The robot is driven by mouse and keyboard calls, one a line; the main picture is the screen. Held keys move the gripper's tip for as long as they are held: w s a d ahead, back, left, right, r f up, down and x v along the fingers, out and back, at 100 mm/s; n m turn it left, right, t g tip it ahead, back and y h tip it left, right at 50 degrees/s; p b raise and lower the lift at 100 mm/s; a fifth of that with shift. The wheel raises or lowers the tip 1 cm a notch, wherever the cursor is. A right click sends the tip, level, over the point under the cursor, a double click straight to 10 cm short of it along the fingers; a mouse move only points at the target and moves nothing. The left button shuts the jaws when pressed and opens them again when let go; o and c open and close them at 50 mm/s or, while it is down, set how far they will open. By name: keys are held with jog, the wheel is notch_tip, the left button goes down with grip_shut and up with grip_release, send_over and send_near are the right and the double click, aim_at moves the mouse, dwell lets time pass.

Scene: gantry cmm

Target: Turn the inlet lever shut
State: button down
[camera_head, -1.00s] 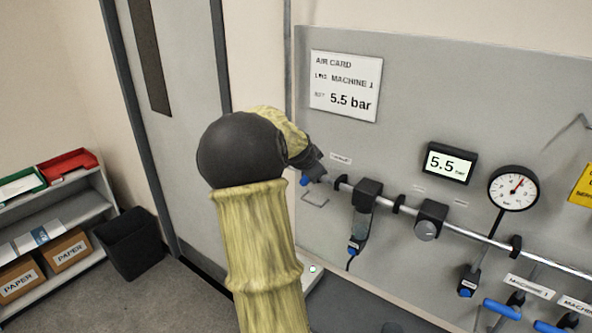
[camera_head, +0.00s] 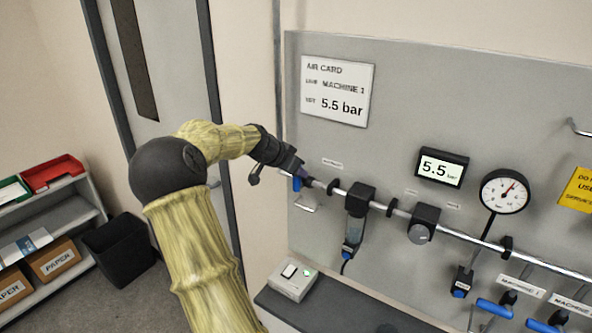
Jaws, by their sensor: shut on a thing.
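The inlet lever (camera_head: 297,184) is a small blue handle at the left end of the silver air pipe, under a small white label. Its blue part points downward, and its upper part is hidden by my gripper. My gripper (camera_head: 296,172) reaches it from the upper left and is shut on the lever. The fingertips are small and dark in this view, so the exact grip is hard to see.
The pipe (camera_head: 470,238) runs right along the grey panel past a filter (camera_head: 355,222), a regulator (camera_head: 423,223), a gauge (camera_head: 505,191) and blue machine levers (camera_head: 494,307). The display (camera_head: 441,168) reads 5.5. A white box (camera_head: 293,281) sits on the bench below.

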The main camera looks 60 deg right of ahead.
jog(key=c, duration=1.2)
grip_release()
jog(key=shift+w, duration=0.1)
jog(key=shift+c, duration=0.2)
jog(key=b+v, duration=0.5)
jog(key=v, duration=1.2)
jog(key=shift+a+b, duration=0.15)
jog(key=shift+b, duration=0.2)
jog(key=shift+r, duration=0.1)
